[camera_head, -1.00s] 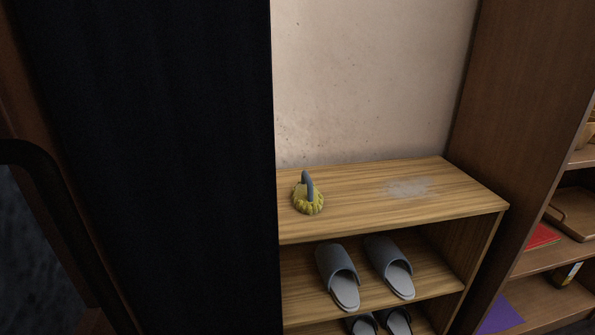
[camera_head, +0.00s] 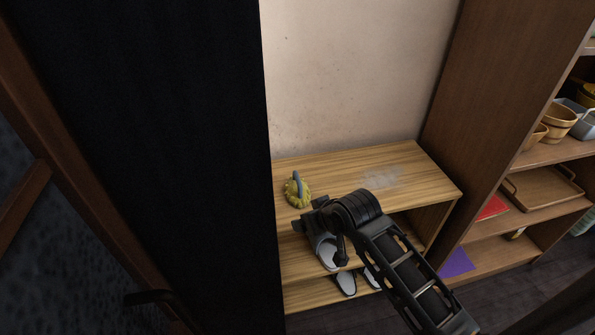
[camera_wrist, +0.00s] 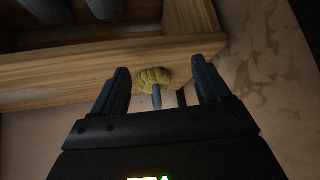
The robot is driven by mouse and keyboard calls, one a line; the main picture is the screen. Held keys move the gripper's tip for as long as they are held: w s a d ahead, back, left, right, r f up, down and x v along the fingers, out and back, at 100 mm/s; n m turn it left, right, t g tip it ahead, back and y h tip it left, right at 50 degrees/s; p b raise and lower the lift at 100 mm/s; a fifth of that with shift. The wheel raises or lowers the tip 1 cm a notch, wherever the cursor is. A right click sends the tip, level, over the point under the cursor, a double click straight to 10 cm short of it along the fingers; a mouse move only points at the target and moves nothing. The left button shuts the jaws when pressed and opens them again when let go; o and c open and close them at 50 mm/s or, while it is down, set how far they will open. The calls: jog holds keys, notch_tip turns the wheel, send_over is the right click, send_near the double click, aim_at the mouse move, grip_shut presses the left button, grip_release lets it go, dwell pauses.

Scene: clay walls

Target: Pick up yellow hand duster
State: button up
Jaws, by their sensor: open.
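The yellow hand duster (camera_head: 298,192) has a fluffy yellow head and a grey-blue handle. It sits on the top board of the wooden shoe shelf (camera_head: 345,165), near its left end, with the handle up. My gripper (camera_head: 305,215) is just in front of the shelf, to the right of and nearer than the duster. In the wrist view my gripper (camera_wrist: 160,66) is open, and the duster (camera_wrist: 153,76) shows between its two fingers, beyond them. The fingers look apart from it. Dust (camera_head: 380,177) marks the board's right part.
Grey slippers (camera_head: 322,252) stand on the lower shelves, partly hidden by my arm. A tall dark panel (camera_head: 180,150) stands close to the duster's left. A brown cabinet side (camera_head: 480,110) bounds the right. The top board is otherwise clear.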

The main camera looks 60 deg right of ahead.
aim_at(304, 186)
jog(key=w+d+r+m, duration=0.1)
jog(key=w+d+r, duration=0.1)
jog(key=w+d+r+m+g+y, duration=0.1)
jog(key=d+r, duration=0.1)
jog(key=d, duration=0.1)
jog(key=w+d+r+m+g+y, duration=0.1)
jog(key=w+d+r, duration=0.1)
jog(key=d, duration=0.1)
jog(key=shift+w+d, duration=0.2)
jog(key=shift+w, duration=0.1)
jog(key=shift+w+d, duration=0.1)
jog(key=shift+d+x, duration=0.15)
jog(key=shift+x, duration=1.7)
jog(key=shift+d+x, duration=0.1)
jog(key=shift+x, duration=1.8)
jog(key=shift+r, duration=0.1)
jog(key=c, duration=0.8)
